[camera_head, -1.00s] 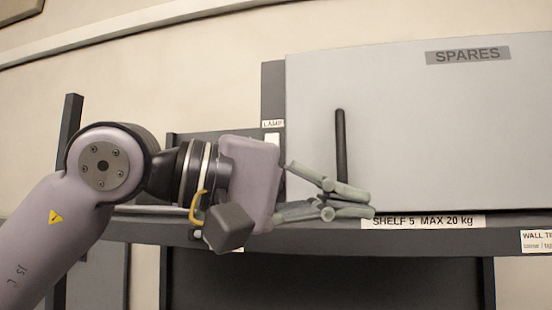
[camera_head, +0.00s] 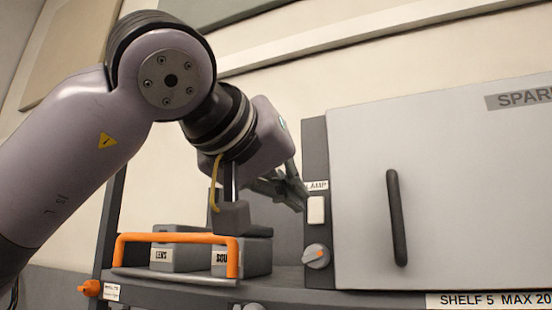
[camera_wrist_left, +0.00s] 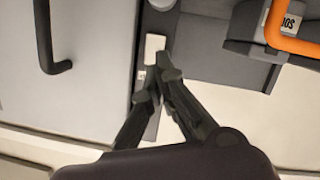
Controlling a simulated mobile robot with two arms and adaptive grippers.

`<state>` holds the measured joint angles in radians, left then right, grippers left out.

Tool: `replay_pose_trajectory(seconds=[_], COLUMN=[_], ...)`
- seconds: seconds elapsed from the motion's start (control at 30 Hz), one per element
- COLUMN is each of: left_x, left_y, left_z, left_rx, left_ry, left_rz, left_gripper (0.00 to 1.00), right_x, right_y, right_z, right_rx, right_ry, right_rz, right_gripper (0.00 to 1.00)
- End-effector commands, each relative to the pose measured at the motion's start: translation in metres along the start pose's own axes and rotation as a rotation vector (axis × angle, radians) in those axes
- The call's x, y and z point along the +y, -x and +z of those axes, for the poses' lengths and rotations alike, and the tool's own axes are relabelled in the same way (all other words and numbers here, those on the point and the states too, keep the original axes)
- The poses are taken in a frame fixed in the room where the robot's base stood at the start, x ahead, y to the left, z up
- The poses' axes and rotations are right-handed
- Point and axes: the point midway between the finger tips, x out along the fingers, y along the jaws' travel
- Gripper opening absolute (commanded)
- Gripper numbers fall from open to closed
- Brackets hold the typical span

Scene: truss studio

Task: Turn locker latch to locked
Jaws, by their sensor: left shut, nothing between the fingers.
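The grey locker (camera_head: 450,150) has a door marked SPARES and a dark bar handle (camera_head: 397,217). A round grey knob with an orange mark (camera_head: 316,256), seemingly the latch, sits on the dark strip left of the door, below a white switch (camera_head: 316,210) labelled LAMP. My left gripper (camera_head: 298,198) is shut and empty, up and left of the knob, close to the switch. In the left wrist view its fingertips (camera_wrist_left: 160,72) meet just below the white switch (camera_wrist_left: 155,46); the knob (camera_wrist_left: 162,4) is cut by the top edge. My right gripper is not in view.
An orange bar handle (camera_head: 175,238) stands in front of grey boxes (camera_head: 180,258) on the shelf (camera_head: 380,300), left of the knob. An orange knob (camera_head: 88,289) is at the shelf's lower left.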

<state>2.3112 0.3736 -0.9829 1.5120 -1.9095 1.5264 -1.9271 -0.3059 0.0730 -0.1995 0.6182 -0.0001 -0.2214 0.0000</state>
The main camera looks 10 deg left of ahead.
Motion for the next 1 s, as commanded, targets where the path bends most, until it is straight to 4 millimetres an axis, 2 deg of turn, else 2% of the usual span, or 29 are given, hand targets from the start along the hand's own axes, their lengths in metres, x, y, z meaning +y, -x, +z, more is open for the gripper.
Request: replay_pose_trajectory(seconds=[0.03, 0.1, 0.2, 0.4, 0.83, 1.0], left_x=[0.002, 0.002, 0.001, 0.001, 0.000, 0.006], left_y=[-0.012, -0.026, -0.028, -0.032, -0.033, -0.036], left_z=[-0.003, -0.002, 0.016, 0.034, 0.040, 0.056], left_rx=[-0.005, -0.004, -0.002, 0.000, 0.000, 0.001], left_ry=[-0.001, -0.001, -0.004, 0.000, 0.001, -0.003], left_rz=[-0.002, -0.001, 0.001, 0.001, 0.001, 0.001], left_gripper=[0.00, 0.00, 0.00, 0.00, 0.00, 0.00], right_x=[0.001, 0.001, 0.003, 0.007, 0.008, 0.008], right_y=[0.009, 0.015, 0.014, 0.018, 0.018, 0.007], right_z=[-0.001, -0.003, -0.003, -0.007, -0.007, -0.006], right_rx=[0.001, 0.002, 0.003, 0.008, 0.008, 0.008], right_ry=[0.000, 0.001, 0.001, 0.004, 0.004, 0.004], right_rz=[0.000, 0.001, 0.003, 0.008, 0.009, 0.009], right_gripper=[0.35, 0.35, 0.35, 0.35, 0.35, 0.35])
